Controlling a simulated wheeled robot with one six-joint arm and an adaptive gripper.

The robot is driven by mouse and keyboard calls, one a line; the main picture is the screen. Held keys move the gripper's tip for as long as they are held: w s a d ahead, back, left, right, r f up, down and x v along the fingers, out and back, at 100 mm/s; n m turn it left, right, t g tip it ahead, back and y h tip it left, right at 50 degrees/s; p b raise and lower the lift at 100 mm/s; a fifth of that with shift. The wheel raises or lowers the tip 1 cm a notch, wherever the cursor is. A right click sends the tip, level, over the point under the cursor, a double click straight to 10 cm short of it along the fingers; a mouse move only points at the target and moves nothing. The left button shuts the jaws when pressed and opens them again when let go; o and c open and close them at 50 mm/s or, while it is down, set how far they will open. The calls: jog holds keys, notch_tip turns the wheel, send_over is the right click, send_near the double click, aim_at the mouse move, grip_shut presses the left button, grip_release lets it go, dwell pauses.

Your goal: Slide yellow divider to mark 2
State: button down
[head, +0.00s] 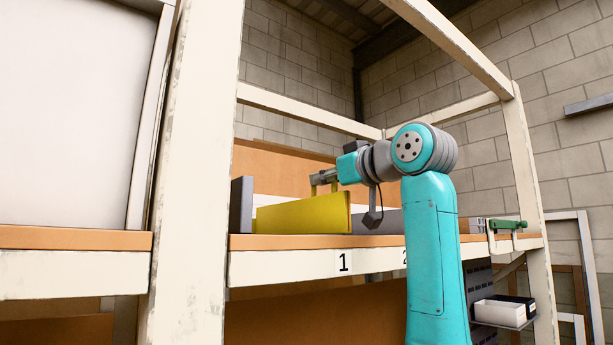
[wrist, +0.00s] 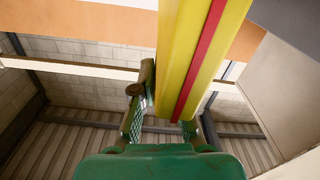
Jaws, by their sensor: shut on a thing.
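The yellow divider (head: 300,216) stands upright on the shelf, its near end roughly above the printed mark 1 (head: 343,262) on the shelf's front edge. Mark 2 (head: 404,257) shows only in part, the rest hidden behind my arm. My gripper (head: 323,184) is at the top edge of the divider. In the wrist view, the divider (wrist: 177,60) shows its yellow faces with a red stripe along the edge. It lies between the green fingers of my gripper (wrist: 163,124), which are shut on it.
A grey divider (head: 241,205) stands left of the yellow one. Another grey panel (head: 378,222) stands to its right, partly behind my arm. A green clamp-like item (head: 507,225) sits at the shelf's right end. The white post (head: 195,170) borders the bay at left.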

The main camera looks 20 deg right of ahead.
jog(key=w+d, duration=0.3)
jog(key=d, duration=0.7)
jog(key=shift+w, duration=0.2)
jog(key=shift+d, duration=0.1)
jog(key=c, duration=1.2)
grip_release()
jog(key=shift+s, duration=0.1)
jog(key=v, duration=1.1)
jog(key=shift+s, duration=0.35)
jog(key=shift+d, duration=0.2)
